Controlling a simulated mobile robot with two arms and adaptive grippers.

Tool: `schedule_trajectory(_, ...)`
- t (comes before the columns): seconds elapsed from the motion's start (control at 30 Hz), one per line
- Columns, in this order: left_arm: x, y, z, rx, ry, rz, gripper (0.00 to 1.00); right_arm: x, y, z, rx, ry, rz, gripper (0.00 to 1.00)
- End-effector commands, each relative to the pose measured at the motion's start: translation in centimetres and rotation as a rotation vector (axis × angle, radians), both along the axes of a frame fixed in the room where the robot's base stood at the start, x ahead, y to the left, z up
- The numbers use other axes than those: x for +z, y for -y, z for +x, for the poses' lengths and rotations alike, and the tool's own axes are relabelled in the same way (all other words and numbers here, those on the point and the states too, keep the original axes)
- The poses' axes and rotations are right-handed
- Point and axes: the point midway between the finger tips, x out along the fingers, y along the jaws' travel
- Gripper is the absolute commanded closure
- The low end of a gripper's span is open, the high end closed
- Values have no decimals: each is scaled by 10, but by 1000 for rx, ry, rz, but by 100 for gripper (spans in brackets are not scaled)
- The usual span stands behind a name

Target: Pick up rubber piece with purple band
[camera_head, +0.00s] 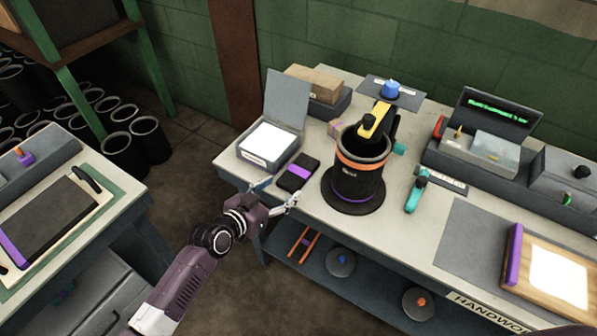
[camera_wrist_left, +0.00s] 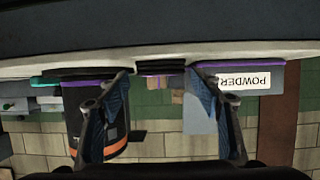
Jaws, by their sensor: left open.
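The black rubber piece with a purple band (camera_head: 298,172) lies flat near the front edge of the middle table, between a grey open-lidded box and a black cylinder. My left gripper (camera_head: 279,191) is open just in front of it at the table edge, apparently not touching it. In the left wrist view, which is upside down, the banded piece (camera_wrist_left: 160,68) shows edge-on between the two spread fingers of the left gripper (camera_wrist_left: 158,85), beyond their tips. Nothing is held. My right gripper is not in view.
The grey box (camera_head: 270,142) stands to the left of the piece; its powder label (camera_wrist_left: 242,80) shows in the wrist view. The black cylinder with an orange band (camera_head: 359,172) stands close on the right. A lower shelf (camera_head: 385,292) lies under the tabletop.

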Motion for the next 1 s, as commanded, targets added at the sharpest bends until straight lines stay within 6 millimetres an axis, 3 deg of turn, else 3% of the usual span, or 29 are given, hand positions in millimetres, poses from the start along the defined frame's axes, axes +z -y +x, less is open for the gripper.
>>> schedule_trajectory(0.2, -8, 13, 18, 0, 0, 0, 41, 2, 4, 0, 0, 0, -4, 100)
schedule_trajectory(0.53, -10, 16, 21, 0, 1, 1, 41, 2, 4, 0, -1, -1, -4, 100)
schedule_trajectory(0.9, -10, 15, 21, 0, -1, 1, 80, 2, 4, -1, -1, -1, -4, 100)
schedule_trajectory(1.0, -9, 16, 22, 0, 2, -1, 80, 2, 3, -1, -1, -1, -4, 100)
